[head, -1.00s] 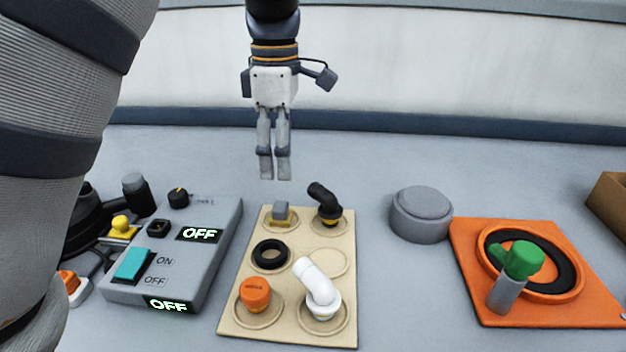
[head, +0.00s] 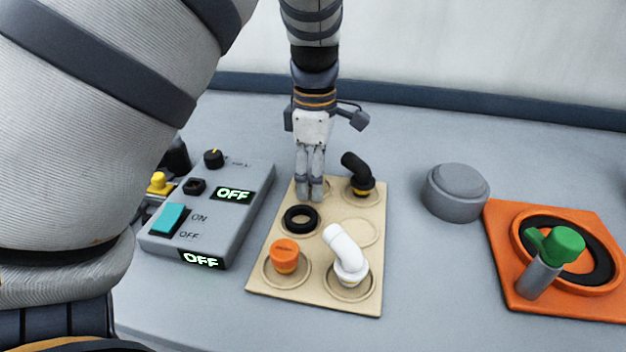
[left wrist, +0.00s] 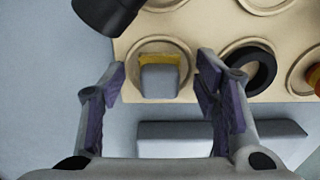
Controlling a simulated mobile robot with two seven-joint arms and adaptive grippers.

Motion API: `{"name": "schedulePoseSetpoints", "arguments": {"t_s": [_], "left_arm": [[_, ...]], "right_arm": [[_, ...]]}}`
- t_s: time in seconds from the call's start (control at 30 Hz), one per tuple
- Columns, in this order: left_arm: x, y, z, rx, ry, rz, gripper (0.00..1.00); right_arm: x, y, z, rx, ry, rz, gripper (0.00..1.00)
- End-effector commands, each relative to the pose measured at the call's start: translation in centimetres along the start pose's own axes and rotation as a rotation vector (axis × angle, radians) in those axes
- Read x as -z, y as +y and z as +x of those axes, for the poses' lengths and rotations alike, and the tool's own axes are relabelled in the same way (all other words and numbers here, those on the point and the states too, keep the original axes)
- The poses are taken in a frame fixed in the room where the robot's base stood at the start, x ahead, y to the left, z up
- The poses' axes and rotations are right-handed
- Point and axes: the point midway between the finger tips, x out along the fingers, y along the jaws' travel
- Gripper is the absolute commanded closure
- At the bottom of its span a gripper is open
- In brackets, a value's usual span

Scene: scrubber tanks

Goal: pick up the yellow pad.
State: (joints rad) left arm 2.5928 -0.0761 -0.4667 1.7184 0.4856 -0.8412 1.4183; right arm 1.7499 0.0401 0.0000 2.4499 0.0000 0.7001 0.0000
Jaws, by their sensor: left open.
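The yellow pad (left wrist: 147,57) shows in the left wrist view as a yellow piece with a grey block on it, in a round recess of the beige board (left wrist: 208,22). In the head view my left gripper hides it, at the board's far left recess. My left gripper (head: 310,195) points down over that recess. In the left wrist view its open fingers (left wrist: 162,80) stand on either side of the pad, with a gap to each side and nothing held. Whether the fingertips reach down to the pad's height is unclear. My right gripper is not in view.
The beige board also holds a black ring (head: 301,219), a black elbow (head: 356,172), a white elbow (head: 345,250) and an orange cap (head: 286,256). A grey switch box (head: 225,215) stands left; a grey round knob (head: 456,192) and an orange plate with green handle (head: 500,240) stand right.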

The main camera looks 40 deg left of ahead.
Motion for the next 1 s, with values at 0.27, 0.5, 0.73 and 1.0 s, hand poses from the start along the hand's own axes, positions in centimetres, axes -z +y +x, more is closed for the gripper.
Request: {"name": "schedulePoseSetpoints", "arguments": {"t_s": [0.27,0.5,0.73,1.0], "left_arm": [[0.0,0.0,-0.1,0.000,0.000,0.000,0.86],[0.0,0.0,-0.1,0.000,0.000,0.000,0.86],[-0.1,0.2,-4.7,-0.008,-0.002,0.002,0.86],[0.0,0.1,-9.7,0.000,0.002,0.002,0.86]], "right_arm": [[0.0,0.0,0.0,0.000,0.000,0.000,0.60],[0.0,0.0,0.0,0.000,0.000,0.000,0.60],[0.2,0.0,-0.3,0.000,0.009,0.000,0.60],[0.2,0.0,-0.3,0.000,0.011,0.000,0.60]]}}
